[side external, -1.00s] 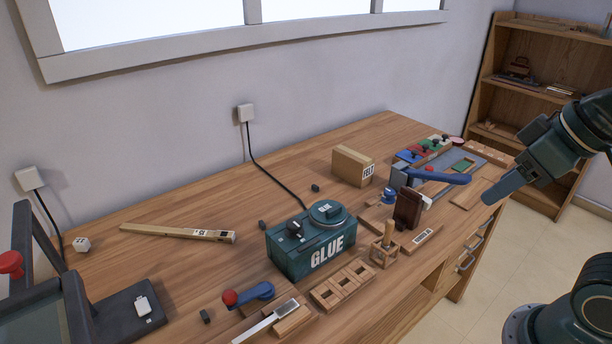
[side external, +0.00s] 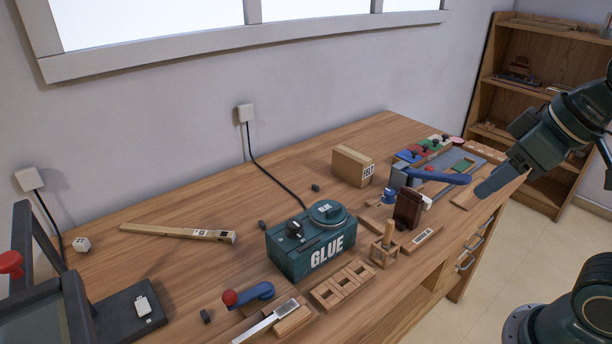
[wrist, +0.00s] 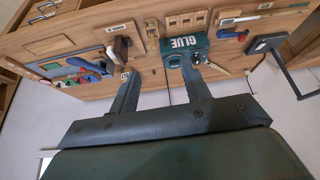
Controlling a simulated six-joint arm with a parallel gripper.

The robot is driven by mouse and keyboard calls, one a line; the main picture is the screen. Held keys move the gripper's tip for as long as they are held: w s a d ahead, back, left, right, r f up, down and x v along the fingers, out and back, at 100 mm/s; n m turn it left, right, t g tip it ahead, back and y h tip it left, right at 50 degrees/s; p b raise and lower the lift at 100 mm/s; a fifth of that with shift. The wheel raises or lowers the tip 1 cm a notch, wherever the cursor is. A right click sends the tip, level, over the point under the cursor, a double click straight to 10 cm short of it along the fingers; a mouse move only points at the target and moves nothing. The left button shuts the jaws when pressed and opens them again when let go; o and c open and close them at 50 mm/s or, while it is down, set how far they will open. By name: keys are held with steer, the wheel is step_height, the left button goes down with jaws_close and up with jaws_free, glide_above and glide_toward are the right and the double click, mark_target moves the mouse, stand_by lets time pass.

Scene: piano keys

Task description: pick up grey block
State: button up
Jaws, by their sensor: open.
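I cannot tell which is the task's grey block. My gripper (side external: 480,191) is above the bench's right front edge, well away from these blocks. In the wrist view my gripper (wrist: 159,70) has its two fingers apart with nothing held between them. No small grey block is clear in the wrist view.
A green glue machine (side external: 310,245) stands mid-bench. A cardboard felt box (side external: 352,167) is behind it. A blue-handled lever (side external: 440,176) and a brown upright block (side external: 408,208) stand near my gripper. The back middle of the bench is mostly clear.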

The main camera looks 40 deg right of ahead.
steer(key=w+a+f+n+g+y, duration=0.1)
steer(key=w+a+n, duration=0.3)
steer(key=w+a, duration=0.45)
steer(key=w+a+n+g+y, duration=0.15)
steer(key=w+a+n, duration=0.35)
steer(key=w, duration=0.6)
steer(key=w+a+f+n+g+y, duration=0.1)
steer(key=w+a+f+n, duration=0.3)
steer(key=a+f, duration=0.5)
steer(key=w+a+f+n+g+y, duration=0.1)
steer(key=w+a+f+n, duration=0.3)
steer(key=a+f, duration=0.5)
steer(key=shift+w+a+g, duration=0.2)
steer(key=shift+w+g, duration=0.35)
steer(key=shift+w, duration=0.4)
steer(key=shift+f, duration=0.1)
glide_above(204, 314)
steer(key=d, duration=0.3)
steer(key=shift+s+a+f, duration=0.1)
steer(key=shift+f, duration=1.85)
steer(key=shift+s+f, duration=0.1)
steer(key=shift+f, duration=1.8)
steer(key=shift+x, duration=2.55)
